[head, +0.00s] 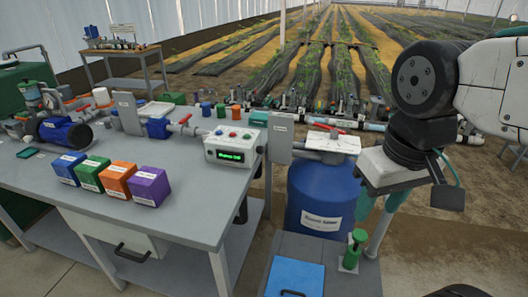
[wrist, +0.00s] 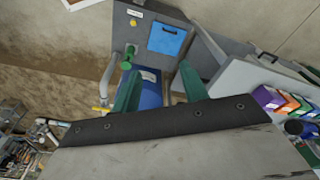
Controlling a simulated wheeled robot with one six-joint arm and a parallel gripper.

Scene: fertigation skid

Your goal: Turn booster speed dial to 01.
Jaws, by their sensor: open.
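No dial that I can make out as the booster speed dial shows clearly in either view. A white control box (head: 234,147) with several coloured buttons and a lit green display stands at the right end of the grey bench; the display text is too small to read surely. A blue pump (head: 65,134) stands at the bench's left. My gripper (head: 377,213) is open and empty, right of the bench and beside the blue barrel. In the wrist view, my gripper (wrist: 158,75) shows two green fingers apart, with the barrel (wrist: 151,93) behind them.
Blue, green, orange and purple boxes (head: 150,187) stand in a row on the bench (head: 205,205). A grey cabinet (head: 330,260) with a blue panel (head: 294,277) and a green post (head: 354,248) stands below my gripper. Red-handled pipework (head: 330,128) runs above the barrel (head: 318,190).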

